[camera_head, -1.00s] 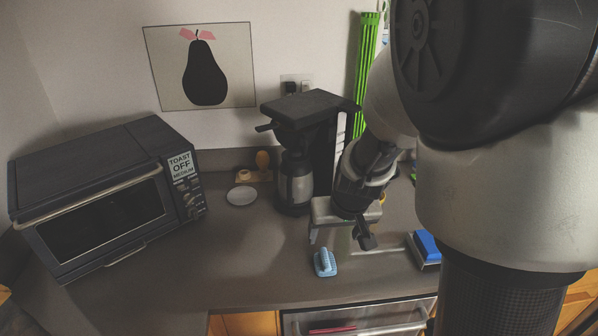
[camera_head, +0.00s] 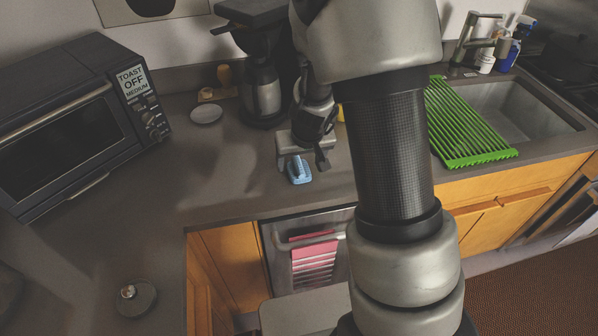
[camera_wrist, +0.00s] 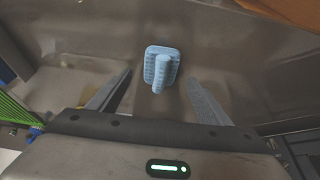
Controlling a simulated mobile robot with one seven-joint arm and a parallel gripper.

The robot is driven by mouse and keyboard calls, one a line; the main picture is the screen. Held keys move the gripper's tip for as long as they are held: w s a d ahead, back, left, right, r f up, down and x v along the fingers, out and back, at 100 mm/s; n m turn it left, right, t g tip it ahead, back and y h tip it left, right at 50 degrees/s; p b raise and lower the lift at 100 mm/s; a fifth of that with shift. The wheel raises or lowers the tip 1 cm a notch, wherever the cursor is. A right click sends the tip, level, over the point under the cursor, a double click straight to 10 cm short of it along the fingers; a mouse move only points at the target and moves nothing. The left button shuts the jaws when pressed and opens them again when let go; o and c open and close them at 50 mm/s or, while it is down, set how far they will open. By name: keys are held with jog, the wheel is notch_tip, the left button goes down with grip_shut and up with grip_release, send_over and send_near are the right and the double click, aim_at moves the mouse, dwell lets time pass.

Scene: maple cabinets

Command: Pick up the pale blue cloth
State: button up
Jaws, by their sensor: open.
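The pale blue cloth (camera_head: 298,172) lies on the grey counter near its front edge, above the steel appliance front. In the wrist view the cloth (camera_wrist: 161,66) looks like a flat ribbed pad with a rolled ridge standing up from it. My gripper (camera_head: 302,163) is open and empty, pointing down just over the cloth. In the wrist view the gripper's fingertips (camera_wrist: 160,79) stand apart, one on each side of the cloth. I see no contact with it. My arm hides part of the counter to the right.
A coffee maker (camera_head: 262,92) stands behind my gripper, with a white saucer (camera_head: 206,114) to its left. A toaster oven (camera_head: 70,125) is at the left. A green drying rack (camera_head: 465,125) lies beside the sink (camera_head: 520,108). A pink striped towel (camera_head: 312,262) hangs below the counter.

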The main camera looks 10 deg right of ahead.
jog(key=x, duration=0.2)
jog(key=shift+w+f, duration=0.15)
jog(key=shift+f, duration=0.15)
jog(key=c, duration=1.1)
